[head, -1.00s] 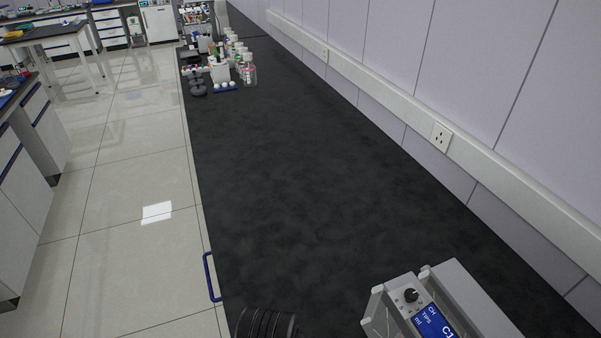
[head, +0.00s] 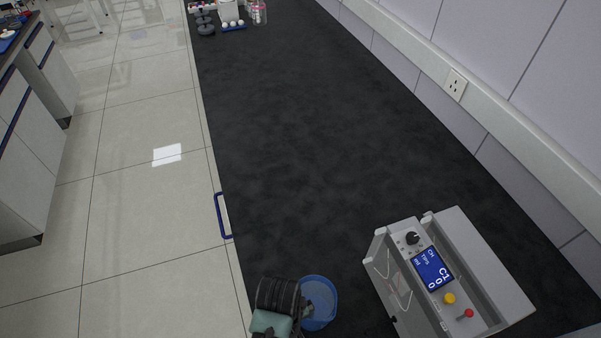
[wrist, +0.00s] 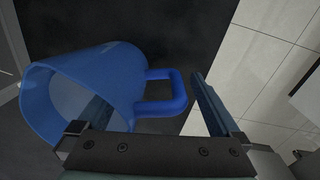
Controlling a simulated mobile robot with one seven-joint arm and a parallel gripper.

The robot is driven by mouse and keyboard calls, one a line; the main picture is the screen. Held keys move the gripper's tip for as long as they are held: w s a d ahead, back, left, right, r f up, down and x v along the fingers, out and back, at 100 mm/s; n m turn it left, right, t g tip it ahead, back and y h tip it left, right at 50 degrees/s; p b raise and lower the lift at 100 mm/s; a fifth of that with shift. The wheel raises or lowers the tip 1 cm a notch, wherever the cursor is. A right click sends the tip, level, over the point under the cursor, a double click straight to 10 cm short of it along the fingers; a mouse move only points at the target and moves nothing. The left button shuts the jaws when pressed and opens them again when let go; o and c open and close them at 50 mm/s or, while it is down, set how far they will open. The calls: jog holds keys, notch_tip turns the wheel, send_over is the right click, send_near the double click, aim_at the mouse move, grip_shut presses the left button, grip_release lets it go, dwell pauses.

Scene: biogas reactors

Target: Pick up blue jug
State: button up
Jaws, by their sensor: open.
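The blue jug (head: 322,297) stands on the black bench at the bottom of the head view, just right of the dark end of my arm. In the wrist view the jug (wrist: 92,62) fills the left side, its round mouth at the left and its handle to the right. My gripper (wrist: 150,88) is open, its fingers on either side of the handle. The left finger overlaps the jug's body near its mouth; I cannot tell whether it is inside. The right finger is just beyond the handle, with a gap. The fingertips are hidden in the head view.
A grey instrument box with a blue display (head: 433,270) stands to the right of the jug. Bottles and a small rack (head: 233,28) stand at the far end of the bench. The bench between is clear. The wall (head: 400,40) borders the right side.

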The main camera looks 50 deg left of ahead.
jog(key=shift+w+f, duration=0.1)
jog(key=shift+f, duration=0.35)
grip_shut()
jog(key=shift+r, duration=0.1)
